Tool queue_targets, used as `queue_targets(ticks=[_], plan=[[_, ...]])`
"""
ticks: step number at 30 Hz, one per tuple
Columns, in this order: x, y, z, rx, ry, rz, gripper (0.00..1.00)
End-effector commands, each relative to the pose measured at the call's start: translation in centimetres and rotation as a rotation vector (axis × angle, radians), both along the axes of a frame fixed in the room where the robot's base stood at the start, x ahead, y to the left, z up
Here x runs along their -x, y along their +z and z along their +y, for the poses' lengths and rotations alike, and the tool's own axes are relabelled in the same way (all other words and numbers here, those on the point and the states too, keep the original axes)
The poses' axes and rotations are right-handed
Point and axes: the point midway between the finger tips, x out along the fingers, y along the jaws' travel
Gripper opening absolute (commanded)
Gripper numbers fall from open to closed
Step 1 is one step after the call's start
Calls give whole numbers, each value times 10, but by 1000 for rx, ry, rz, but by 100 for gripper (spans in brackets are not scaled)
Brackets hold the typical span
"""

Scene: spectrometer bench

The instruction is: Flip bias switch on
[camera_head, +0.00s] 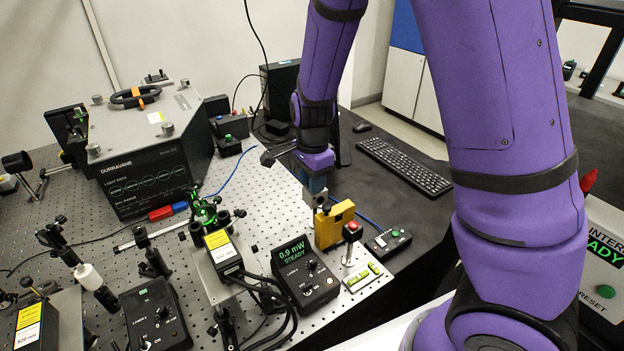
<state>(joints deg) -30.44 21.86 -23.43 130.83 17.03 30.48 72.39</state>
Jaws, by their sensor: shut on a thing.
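I cannot pick out a labelled bias switch in the head view. A small black control box (388,243) with a green button sits at the bench's right edge. A yellow block (334,226) stands upright to the left of this box. My gripper (321,205) points down at the block's upper left edge and is shut on it. The fingertips are small, and the exact contact is hard to see.
A keyboard (404,166) is on the dark table behind.

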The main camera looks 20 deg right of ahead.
Motion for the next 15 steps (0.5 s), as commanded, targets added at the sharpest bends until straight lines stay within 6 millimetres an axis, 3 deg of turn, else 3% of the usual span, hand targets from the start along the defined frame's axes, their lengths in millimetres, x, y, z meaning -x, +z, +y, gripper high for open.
queue_targets(ticks=[10,11,13,15], plan=[[0,0,0,-2,-1,-15,6],[0,0,0,-2,-1,-15,37],[0,0,0,-2,-1,-15,53],[0,0,0,-2,-1,-15,55]])
